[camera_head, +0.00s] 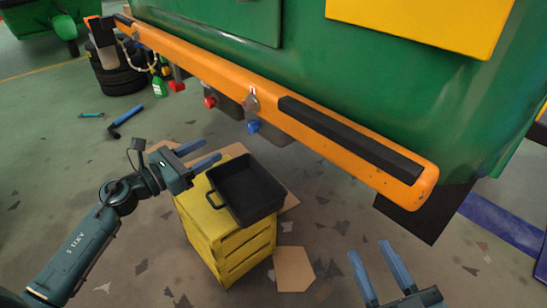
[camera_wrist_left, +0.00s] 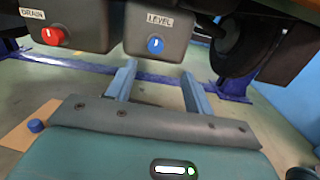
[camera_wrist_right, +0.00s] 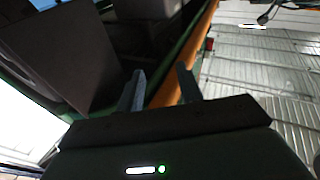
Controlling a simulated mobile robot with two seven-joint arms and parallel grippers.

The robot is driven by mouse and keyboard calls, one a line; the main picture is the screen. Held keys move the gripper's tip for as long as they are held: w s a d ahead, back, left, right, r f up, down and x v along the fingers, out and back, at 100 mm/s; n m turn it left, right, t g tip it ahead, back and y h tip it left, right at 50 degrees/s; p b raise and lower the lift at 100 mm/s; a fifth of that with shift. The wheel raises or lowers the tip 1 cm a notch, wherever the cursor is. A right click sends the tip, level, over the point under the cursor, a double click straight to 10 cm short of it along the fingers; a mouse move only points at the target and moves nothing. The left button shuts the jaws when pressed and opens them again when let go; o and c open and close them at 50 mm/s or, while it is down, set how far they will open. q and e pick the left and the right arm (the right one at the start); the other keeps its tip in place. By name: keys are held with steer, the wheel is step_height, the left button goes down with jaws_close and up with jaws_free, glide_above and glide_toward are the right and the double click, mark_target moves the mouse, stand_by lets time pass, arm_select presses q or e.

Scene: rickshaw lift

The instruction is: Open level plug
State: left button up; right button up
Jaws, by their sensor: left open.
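The level plug (camera_wrist_left: 155,45) is a blue round knob on a dark box labelled "LEVEL" in the left wrist view. In the head view this blue plug (camera_head: 253,126) shows under the orange bumper. My left gripper (camera_head: 212,149) is open and empty, to the left of and apart from the plug. In the left wrist view its fingers (camera_wrist_left: 159,69) point toward the area just below the plug. My right gripper (camera_head: 366,247) is open and empty at the lower right, far from the plug.
A red knob (camera_wrist_left: 52,36) labelled "DRAIN" sits left of the level box. A black tray (camera_head: 220,201) rests on a yellow crate (camera_head: 245,250) below the orange bumper (camera_head: 205,70). Cardboard (camera_head: 293,269) lies on the floor. Tyres (camera_head: 118,75) stand at the back left.

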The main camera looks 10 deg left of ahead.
mark_target(249, 129)
arm_select(q)
steer(key=w+d, duration=0.2)
steer(key=w, duration=0.1)
steer(key=w+d+m+b, duration=0.1)
steer(key=w+d, duration=0.2)
steer(key=w, duration=0.1)
steer(key=w+d+m, duration=0.1)
steer(key=w+d, duration=0.1)
steer(key=w, duration=0.2)
steer(key=shift+w+d+f+b, duration=0.2)
steer(key=shift+d+f+b, duration=0.05)
steer(key=shift+d+b, duration=0.1)
steer(key=shift+c, duration=0.2)
steer(key=c, duration=0.9)
